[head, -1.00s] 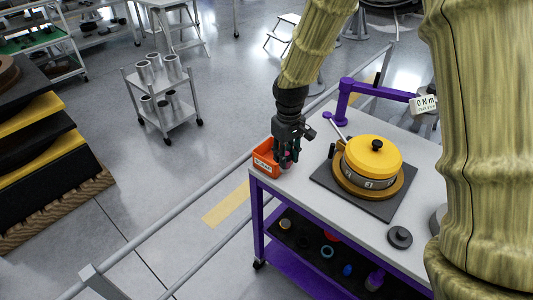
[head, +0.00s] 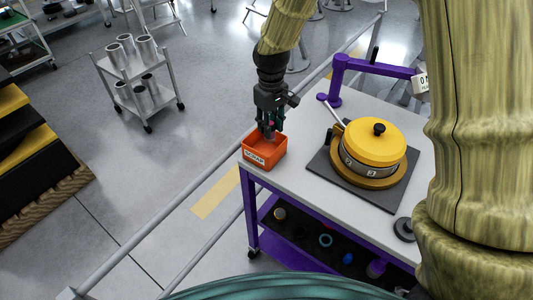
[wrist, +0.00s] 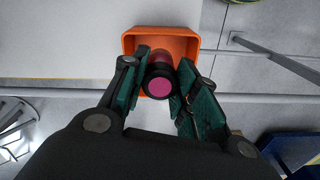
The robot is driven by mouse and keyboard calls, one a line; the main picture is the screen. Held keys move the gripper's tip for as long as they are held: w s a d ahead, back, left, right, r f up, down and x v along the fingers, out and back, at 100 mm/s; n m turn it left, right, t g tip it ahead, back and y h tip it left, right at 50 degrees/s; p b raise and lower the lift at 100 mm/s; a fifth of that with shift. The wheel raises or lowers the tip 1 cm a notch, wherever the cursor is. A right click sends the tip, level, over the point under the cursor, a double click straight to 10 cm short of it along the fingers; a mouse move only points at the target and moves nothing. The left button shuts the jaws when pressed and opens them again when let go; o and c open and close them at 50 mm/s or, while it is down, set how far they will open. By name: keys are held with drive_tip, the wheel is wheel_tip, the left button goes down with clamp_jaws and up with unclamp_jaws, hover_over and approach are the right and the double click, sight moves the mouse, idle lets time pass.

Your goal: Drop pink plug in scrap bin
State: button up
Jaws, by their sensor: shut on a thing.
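The pink plug (wrist: 159,87), with a dark ring around its pink end, is between the fingers of my gripper (wrist: 160,90) in the wrist view. My gripper is shut on it.
A yellow-lidded round fixture (head: 374,145) sits on a dark mat right of the bin. A purple arm (head: 370,66) rises behind it. The purple table's lower shelf (head: 310,235) holds small parts. A grey rail (head: 160,230) runs left of the table. A cart with metal cylinders (head: 135,75) stands beyond.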

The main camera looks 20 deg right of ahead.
drive_tip(key=f, duration=0.1)
drive_tip(key=w+f, duration=0.1)
drive_tip(key=f+b, duration=0.1)
drive_tip(key=shift+w+d+f, duration=0.1)
drive_tip(key=shift+w+f, duration=0.15)
drive_tip(key=shift+w, duration=0.1)
drive_tip(key=shift+s+f+b, duration=0.1)
drive_tip(key=shift+f+b, duration=0.05)
drive_tip(key=shift+b, duration=0.15)
drive_tip(key=shift+s+r, duration=0.3)
drive_tip(key=shift+s, duration=0.25)
drive_tip(key=shift+w+f, duration=0.15)
drive_tip(key=shift+w, duration=0.05)
drive_tip(key=o, duration=0.8)
drive_tip(key=shift+w+f, duration=0.15)
drive_tip(key=shift+w, duration=0.05)
drive_tip(key=o, duration=0.4)
drive_tip(key=shift+c, duration=0.2)
drive_tip(key=shift+s+r, duration=0.25)
drive_tip(key=shift+s, duration=0.05)
drive_tip(key=shift+f, duration=0.1)
drive_tip(key=shift+w, duration=0.15)
